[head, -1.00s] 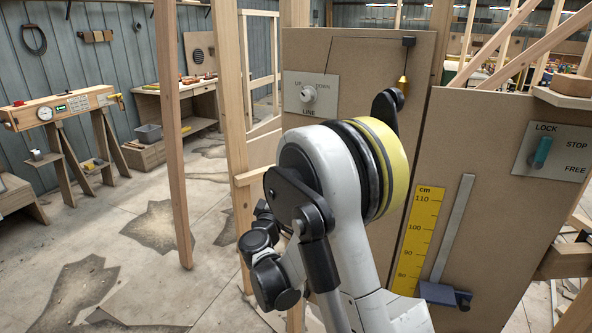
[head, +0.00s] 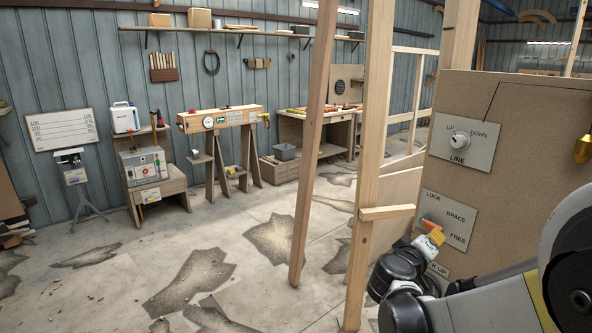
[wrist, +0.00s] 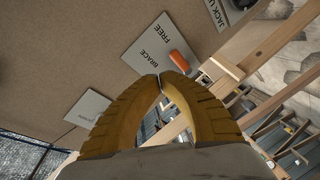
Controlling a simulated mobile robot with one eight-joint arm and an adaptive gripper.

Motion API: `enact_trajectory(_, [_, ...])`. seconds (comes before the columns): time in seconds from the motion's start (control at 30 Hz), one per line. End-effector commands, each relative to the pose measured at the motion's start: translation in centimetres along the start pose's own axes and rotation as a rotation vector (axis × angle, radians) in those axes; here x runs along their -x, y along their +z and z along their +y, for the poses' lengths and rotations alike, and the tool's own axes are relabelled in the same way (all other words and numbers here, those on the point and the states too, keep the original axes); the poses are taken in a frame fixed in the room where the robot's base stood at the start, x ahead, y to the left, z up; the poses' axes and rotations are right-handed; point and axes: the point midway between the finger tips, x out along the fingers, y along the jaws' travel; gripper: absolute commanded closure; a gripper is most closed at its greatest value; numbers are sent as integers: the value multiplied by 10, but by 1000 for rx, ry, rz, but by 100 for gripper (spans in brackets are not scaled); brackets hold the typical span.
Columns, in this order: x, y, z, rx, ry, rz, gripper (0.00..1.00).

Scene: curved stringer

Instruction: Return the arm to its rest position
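My arm reaches in from the right edge of the head view, bent low in front of the panel (head: 500,225). My gripper (head: 437,236) is at the panel's lower left, close to the BRACE lever (head: 428,223). In the wrist view the two yellow fingers of my gripper (wrist: 160,76) meet at their tips, with nothing seen between them. The orange lever (wrist: 180,61) shows just past the tips; I cannot tell if they touch it. Its plate reads LOCK, BRACE and FREE in the head view.
A wooden post (head: 368,160) and crosspiece (head: 387,212) stand just left of my gripper. Another post (head: 316,140) stands farther left. The LINE knob (head: 460,141) and a brass plumb bob (head: 583,150) are above. The concrete floor at left is mostly open, with dark patches.

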Motion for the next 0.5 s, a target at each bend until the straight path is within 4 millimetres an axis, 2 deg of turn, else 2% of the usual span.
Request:
enact_trajectory(0.07, [24,17,8,-60,-97,-60,100])
enact_trajectory(0.2, [74,47,7,-167,-285,-155,100])
enact_trajectory(0.27, [99,60,2,-212,-369,-191,100])
enact_trajectory(0.5, [210,100,-27,-385,-709,-294,100])
